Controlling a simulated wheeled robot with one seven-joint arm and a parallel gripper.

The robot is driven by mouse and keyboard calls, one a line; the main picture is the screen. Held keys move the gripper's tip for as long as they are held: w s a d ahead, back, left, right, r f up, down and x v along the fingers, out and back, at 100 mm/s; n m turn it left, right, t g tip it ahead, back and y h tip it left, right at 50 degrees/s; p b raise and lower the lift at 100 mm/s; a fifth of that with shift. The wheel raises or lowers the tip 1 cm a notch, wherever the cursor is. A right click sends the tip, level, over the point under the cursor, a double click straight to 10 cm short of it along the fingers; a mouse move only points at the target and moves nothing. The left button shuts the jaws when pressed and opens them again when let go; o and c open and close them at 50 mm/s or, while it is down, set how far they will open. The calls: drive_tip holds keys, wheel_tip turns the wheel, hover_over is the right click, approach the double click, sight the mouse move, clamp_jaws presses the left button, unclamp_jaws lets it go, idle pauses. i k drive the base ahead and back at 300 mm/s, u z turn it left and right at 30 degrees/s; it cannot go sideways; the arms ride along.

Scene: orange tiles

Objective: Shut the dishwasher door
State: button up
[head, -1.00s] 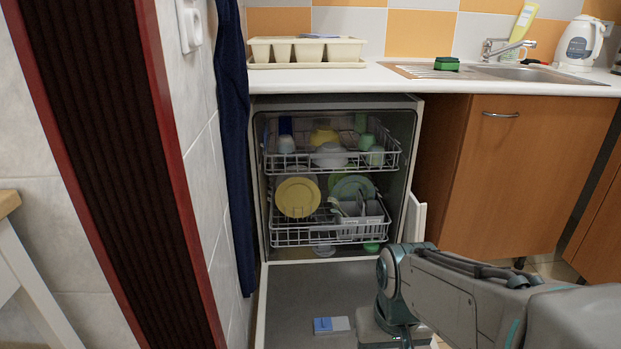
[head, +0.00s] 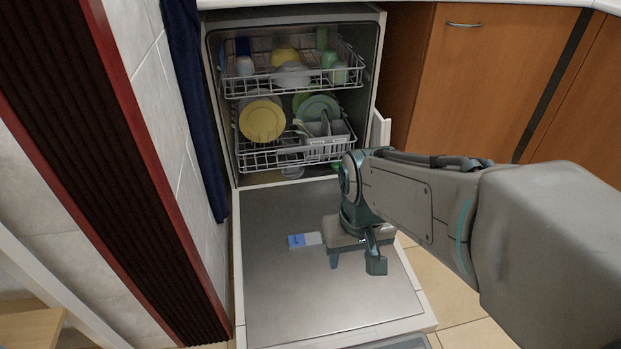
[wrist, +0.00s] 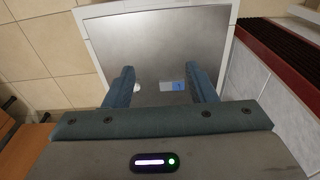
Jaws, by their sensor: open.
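The dishwasher door (head: 330,307) is folded down flat in front of the dishwasher, its inner side facing up. It also shows in the wrist view (wrist: 160,38), beyond the fingers. The dishwasher (head: 300,14) stands open, with its racks inside. My gripper (head: 354,266) is above the right half of the door. In the wrist view my gripper (wrist: 160,80) has its two fingers wide apart with nothing between them but the view of the door. I cannot tell whether a finger touches the door.
The upper rack (head: 252,87) holds cups and bowls; the lower rack (head: 262,157) holds plates. A blue and white detergent compartment (head: 304,241) is on the door. A tiled wall and dark blue cloth (head: 193,110) stand close on the left. Wooden cabinets (head: 487,75) are on the right.

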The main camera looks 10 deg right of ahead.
sight(286, 298)
drive_tip(key=k, duration=0.5)
drive_tip(key=u, duration=2)
drive_tip(key=k, duration=0.7)
drive_tip(key=z, duration=1.25)
